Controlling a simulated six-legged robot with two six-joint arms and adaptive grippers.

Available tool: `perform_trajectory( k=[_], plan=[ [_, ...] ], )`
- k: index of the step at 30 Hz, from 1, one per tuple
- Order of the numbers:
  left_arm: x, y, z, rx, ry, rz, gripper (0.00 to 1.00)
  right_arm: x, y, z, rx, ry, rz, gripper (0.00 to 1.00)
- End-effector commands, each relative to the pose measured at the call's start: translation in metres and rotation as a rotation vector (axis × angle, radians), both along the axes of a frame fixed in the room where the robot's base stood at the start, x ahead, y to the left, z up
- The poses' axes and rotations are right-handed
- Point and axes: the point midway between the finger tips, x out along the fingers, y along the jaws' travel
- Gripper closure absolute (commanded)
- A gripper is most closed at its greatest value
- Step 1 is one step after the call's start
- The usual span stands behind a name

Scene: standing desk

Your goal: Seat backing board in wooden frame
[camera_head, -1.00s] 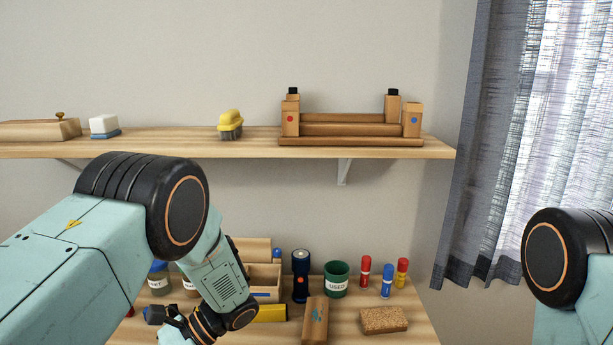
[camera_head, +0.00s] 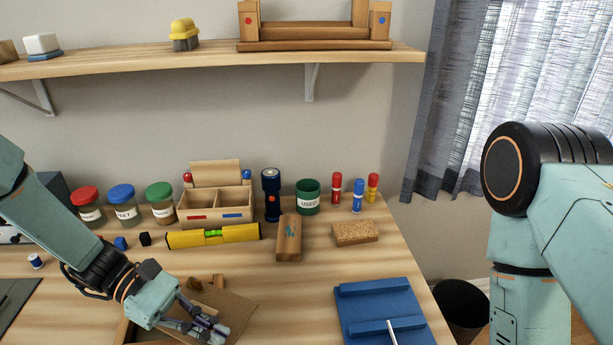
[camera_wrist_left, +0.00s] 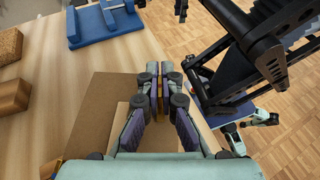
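The wooden frame (camera_head: 127,331) lies on the desk at the lower left, cut off by the bottom edge in the head view. A flat brown backing board (camera_head: 240,306) lies over its right side, askew to it; the board also shows in the left wrist view (camera_wrist_left: 90,112). My left gripper (camera_head: 217,331) is low over the board and hides part of it and of the frame. In the left wrist view its fingertips (camera_wrist_left: 160,78) are close together, with a narrow strip of wood between them; whether they grip it is unclear.
A blue stand (camera_head: 380,303) lies to the right. A wooden block (camera_head: 289,238), a cork block (camera_head: 355,233), a yellow level (camera_head: 213,236) and an organizer (camera_head: 205,205) are behind. Jars, a flashlight (camera_head: 271,195), a green cup (camera_head: 307,197) and markers line the back. A shelf (camera_head: 200,62) hangs above.

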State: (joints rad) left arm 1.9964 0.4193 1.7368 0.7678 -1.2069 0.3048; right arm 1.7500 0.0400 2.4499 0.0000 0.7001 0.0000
Motion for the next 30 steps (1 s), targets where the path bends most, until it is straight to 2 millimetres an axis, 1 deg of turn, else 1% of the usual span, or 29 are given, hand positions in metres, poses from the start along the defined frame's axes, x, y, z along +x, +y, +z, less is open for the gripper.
perform_trajectory(
  k=[1,6,9,12,16,21,30],
  plan=[
    [0.005,0.001,0.000,-0.009,0.001,0.106,1.00,0.000,0.000,-0.006,0.000,0.000,0.000,0.60],
    [0.020,0.005,0.001,-0.010,0.003,0.431,1.00,0.000,0.000,-0.018,0.000,0.000,0.000,0.60],
    [0.026,0.010,0.000,-0.010,0.005,0.595,1.00,0.000,0.000,-0.026,0.000,0.000,0.000,0.60],
    [0.029,0.014,-0.001,-0.008,0.003,0.723,1.00,0.000,0.000,-0.034,0.000,0.000,0.000,0.60],
    [0.033,0.017,0.001,-0.006,0.001,0.831,1.00,0.000,0.000,-0.043,0.000,0.000,0.000,0.60],
    [0.039,0.022,0.004,-0.003,-0.003,0.898,1.00,0.000,0.000,-0.055,0.000,0.000,0.000,0.60],
    [0.042,0.024,0.006,0.003,-0.003,0.906,1.00,0.000,0.000,-0.057,0.000,0.000,0.000,0.60]
  ],
)
